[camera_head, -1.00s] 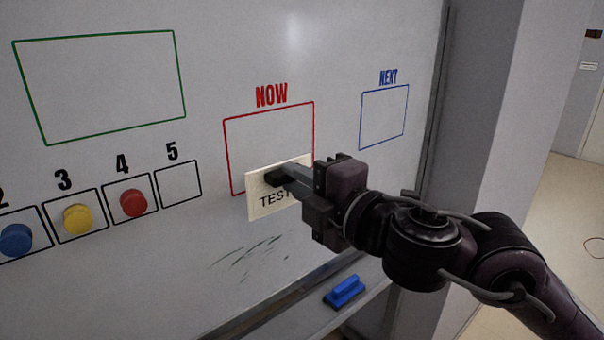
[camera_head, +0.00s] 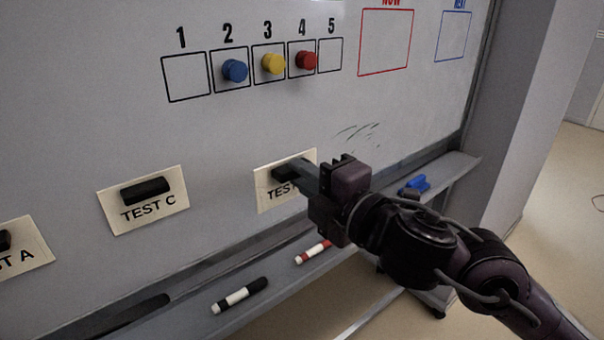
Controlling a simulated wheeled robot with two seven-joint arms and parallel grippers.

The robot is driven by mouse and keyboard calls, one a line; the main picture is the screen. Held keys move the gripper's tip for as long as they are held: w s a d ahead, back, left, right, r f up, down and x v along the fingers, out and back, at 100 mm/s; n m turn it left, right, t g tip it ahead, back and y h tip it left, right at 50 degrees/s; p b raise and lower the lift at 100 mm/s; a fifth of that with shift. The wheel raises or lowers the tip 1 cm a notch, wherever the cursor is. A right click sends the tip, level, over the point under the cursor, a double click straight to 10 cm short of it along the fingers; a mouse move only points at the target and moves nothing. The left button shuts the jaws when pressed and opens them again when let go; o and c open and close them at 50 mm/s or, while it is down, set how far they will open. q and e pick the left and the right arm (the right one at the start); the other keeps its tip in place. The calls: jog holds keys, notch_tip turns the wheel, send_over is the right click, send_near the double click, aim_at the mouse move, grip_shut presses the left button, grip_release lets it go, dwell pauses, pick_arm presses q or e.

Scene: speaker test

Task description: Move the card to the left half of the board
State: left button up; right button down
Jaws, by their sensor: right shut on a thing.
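My right gripper (camera_head: 296,172) is shut on the dark handle of a cream card (camera_head: 268,200). The card's print begins "TEST"; its last letter is hidden behind my gripper. The card is upright at the lower part of the whiteboard (camera_head: 120,120), below the numbered boxes and right of the TEST C card (camera_head: 158,218). I cannot tell whether it touches the board. Another card ending in "T A" (camera_head: 28,255) is cut off at the left edge. My left gripper is not in view.
Blue (camera_head: 235,71), yellow (camera_head: 272,64) and red (camera_head: 306,61) magnets sit in boxes 2, 3 and 4. Boxes 1 and 5 are empty. The red NOW box (camera_head: 386,45) is empty. Below, the tray (camera_head: 200,303) holds a black marker (camera_head: 240,296), a red marker (camera_head: 313,251) and a blue eraser (camera_head: 414,185).

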jog(key=x, duration=0.3)
jog(key=shift+w, duration=0.2)
jog(key=shift+b+x, duration=0.55)
jog(key=shift+x, duration=1.5)
jog(key=shift+w+a, duration=0.35)
jog(key=shift+w, duration=0.1)
jog(key=c, duration=0.9)
grip_release()
jog(key=shift+c, duration=0.2)
jog(key=shift+p+v, duration=0.4)
jog(key=shift+v, duration=3.2)
